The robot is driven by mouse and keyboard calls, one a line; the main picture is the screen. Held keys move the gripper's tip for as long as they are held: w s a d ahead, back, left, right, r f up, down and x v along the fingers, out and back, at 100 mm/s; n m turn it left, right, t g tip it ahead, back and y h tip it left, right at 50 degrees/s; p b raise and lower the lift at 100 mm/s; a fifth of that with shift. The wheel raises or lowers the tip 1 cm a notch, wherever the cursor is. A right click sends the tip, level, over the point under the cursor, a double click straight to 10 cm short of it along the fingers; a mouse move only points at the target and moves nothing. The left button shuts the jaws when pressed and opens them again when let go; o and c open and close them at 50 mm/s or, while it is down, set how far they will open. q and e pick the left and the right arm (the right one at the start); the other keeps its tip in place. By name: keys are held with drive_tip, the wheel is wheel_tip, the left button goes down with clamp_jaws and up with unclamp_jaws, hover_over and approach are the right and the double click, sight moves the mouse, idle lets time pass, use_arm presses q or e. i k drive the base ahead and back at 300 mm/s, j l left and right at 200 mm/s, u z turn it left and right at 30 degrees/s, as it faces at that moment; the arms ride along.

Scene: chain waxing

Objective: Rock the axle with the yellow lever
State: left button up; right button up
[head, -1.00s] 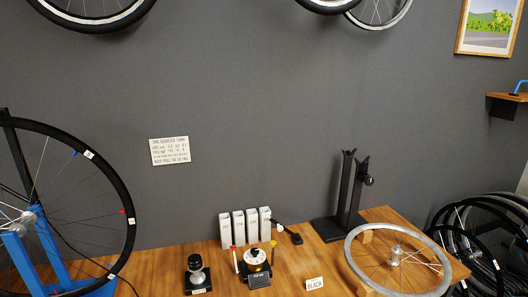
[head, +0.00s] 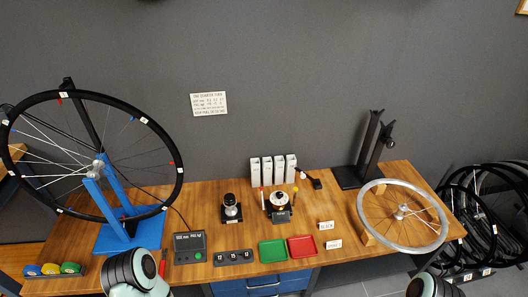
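A small device with a white round top and dark base (head: 280,203) stands near the middle of the bench. A thin upright piece with a yellow tip (head: 295,190) stands at its right side, and one with a red tip (head: 262,189) at its left. I cannot tell at this size which part of the device is the axle. My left arm shows at the bottom left and my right arm at the bottom right edge, both well short of the device. The fingers of both grippers are outside the frame.
A wheel in a blue stand (head: 122,232) fills the left. A silver rim (head: 372,222) lies at the right by a black stand (head: 350,178). White holders (head: 272,167) stand behind the device. A green tray (head: 272,251) and red tray (head: 302,247) lie in front.

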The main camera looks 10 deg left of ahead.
sight(295, 189)
drive_tip(key=i+l+u, duration=0.25)
drive_tip(key=i, duration=0.2)
drive_tip(key=i+l+u, duration=0.2)
drive_tip(key=i, duration=0.2)
